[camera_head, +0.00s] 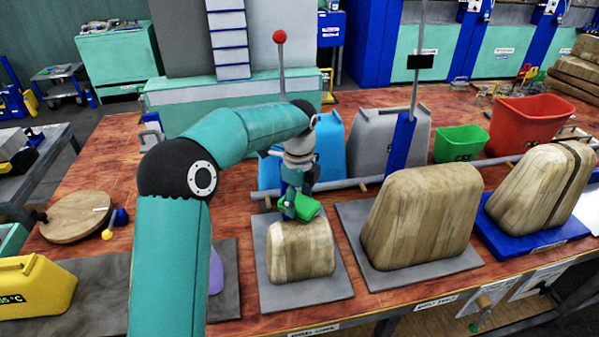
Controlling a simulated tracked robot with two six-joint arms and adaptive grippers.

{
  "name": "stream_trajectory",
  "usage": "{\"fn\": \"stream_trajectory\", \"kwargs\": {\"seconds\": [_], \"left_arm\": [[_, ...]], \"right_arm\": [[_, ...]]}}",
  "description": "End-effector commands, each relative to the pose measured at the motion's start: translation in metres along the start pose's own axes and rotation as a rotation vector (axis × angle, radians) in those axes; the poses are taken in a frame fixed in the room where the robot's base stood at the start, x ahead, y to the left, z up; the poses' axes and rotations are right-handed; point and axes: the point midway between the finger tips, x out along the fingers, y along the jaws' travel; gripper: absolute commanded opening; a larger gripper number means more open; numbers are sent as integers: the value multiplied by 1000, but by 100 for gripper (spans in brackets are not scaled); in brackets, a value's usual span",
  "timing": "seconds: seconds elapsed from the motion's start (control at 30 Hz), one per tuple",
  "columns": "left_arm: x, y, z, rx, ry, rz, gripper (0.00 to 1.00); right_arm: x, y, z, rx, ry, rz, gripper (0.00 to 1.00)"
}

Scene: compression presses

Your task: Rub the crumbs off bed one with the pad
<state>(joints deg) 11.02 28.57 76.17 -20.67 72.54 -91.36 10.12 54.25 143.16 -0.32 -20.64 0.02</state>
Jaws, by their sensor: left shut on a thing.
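My left gripper (290,212) points down at the middle of the table and is shut on a green pad (307,206). The pad is at the top back edge of a small wooden block (300,250), tilted a little. I cannot tell whether it touches the wood. The block sits on a grey plate (307,292). A larger wooden block (425,215) sits on another grey plate to the right, and a third (540,185) on a blue plate (515,237). The front labels are too small to read, so I cannot tell which is bed one. No crumbs can be made out. My right gripper is not in view.
A yellow container (35,287), a purple thing (216,272) and a round wooden board (78,216) are at the left. Grey (375,140), green (460,143) and red (530,123) bins stand behind the blocks. A rail (355,184) and upright levers rise behind the plates.

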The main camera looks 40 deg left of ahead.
Motion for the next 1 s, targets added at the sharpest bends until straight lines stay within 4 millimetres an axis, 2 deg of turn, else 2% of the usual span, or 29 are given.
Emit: {"fn": "stream_trajectory", "kwargs": {"seconds": [0.03, 0.6, 1.0], "left_arm": [[-11, 1, 2, -3, -1, -3, 29], [-61, 2, 3, -7, 0, -2, 29], [-63, 2, 3, -7, 0, -2, 29]], "right_arm": [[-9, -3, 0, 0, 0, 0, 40], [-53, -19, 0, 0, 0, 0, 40], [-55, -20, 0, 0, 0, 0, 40]]}}
